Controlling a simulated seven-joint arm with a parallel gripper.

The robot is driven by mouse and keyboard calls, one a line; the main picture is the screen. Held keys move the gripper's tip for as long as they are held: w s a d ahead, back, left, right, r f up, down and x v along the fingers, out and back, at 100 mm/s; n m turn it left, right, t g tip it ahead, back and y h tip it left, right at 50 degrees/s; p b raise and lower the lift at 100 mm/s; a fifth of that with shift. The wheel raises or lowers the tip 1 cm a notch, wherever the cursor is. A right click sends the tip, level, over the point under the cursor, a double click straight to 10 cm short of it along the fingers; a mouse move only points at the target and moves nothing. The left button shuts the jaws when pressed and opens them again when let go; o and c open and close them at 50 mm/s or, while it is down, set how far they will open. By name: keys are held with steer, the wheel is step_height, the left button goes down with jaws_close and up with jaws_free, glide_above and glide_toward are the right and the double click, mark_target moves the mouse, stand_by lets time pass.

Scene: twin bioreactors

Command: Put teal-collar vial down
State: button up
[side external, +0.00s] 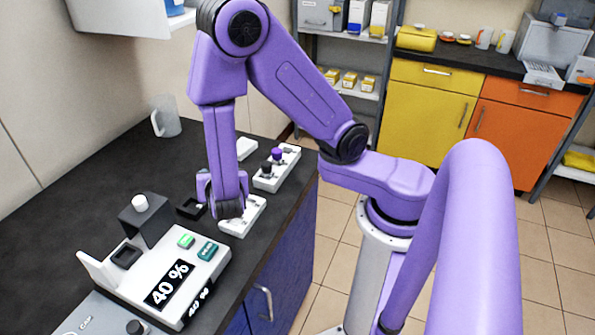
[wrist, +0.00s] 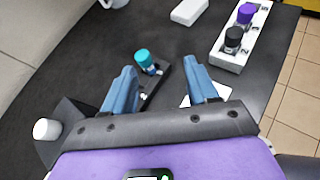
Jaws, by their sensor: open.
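The teal-collar vial (wrist: 147,60) shows in the wrist view with its teal cap up, standing at a small black holder (wrist: 157,82). I cannot tell how deep it sits in the holder. My gripper (wrist: 160,66) is open, its two blue fingers spread wide. The vial's cap lies between the fingertips in the picture, nearer the left one, with no visible contact. In the side view my gripper (side external: 222,204) points down low over the counter, beside the black holder (side external: 190,208). The vial is not discernible there.
A white rack (side external: 268,183) holds purple-capped (side external: 277,154) and black-capped (side external: 266,168) vials. Another white block (side external: 243,215) lies by my gripper. A white device (side external: 205,268) reading 40 % stands in front. A clear jug (side external: 166,117) stands behind. Dark counter between is free.

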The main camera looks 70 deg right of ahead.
steer(key=s+r+m+g+y, duration=0.4)
steer(key=s+m+y, duration=0.1)
steer(key=s, duration=0.5)
steer(key=s+r+m+g+y, duration=0.4)
steer(key=s+m, duration=0.3)
steer(key=s, duration=0.4)
steer(key=shift+y, duration=0.5)
steer(key=shift+d, duration=0.1)
stand_by(0.6)
